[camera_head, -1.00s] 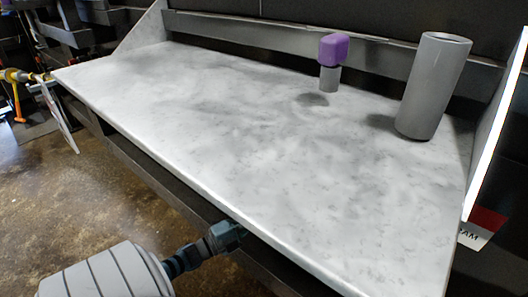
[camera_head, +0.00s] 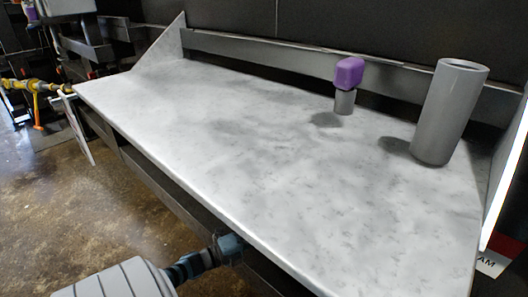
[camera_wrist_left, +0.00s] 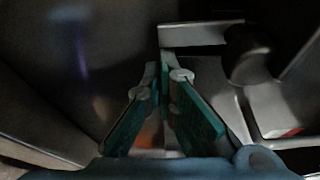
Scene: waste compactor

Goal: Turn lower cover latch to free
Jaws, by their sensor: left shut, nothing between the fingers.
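My left gripper (camera_head: 230,248) is at the front edge of the grey marbled worktop, low and partly hidden by that edge. In the left wrist view my left gripper (camera_wrist_left: 165,72) shows two fingers with teal pads, shut and empty, tips meeting near a pale grey bar (camera_wrist_left: 205,33). A dark rounded part (camera_wrist_left: 247,55) is right of that bar. The view is dark, and I cannot tell whether either part is the lower cover latch, or whether the fingertips touch the bar. No latch is clear in the head view. My right gripper is not in view.
The worktop (camera_head: 240,150) is mostly bare. A purple-topped grey post (camera_head: 347,85) and a tall grey cylinder (camera_head: 448,112) stand at its back right. A dark frame (camera_head: 165,195) runs below its front edge. Open floor (camera_head: 70,220) is at the left.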

